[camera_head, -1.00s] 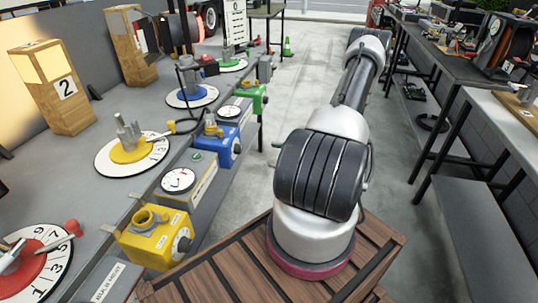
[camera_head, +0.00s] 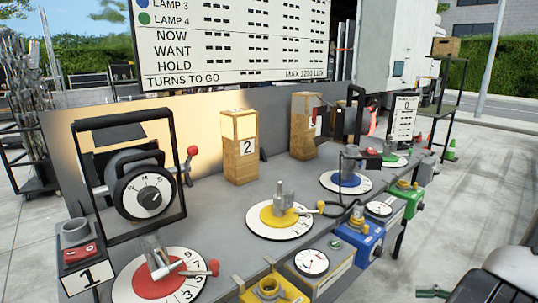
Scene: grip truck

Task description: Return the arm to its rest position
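Part of my own arm shows at the bottom right corner as a dark, rounded link and a grey piece above it. The rest of the arm lies outside the picture. My gripper is not in view, so what its fingers do or hold is hidden.
A grey bench (camera_head: 215,215) carries a red dial (camera_head: 160,278), a yellow dial (camera_head: 279,220), a blue dial (camera_head: 346,182), a framed lamp (camera_head: 145,190) and wooden blocks, one marked 2 (camera_head: 240,150). A lamp board (camera_head: 235,45) stands behind.

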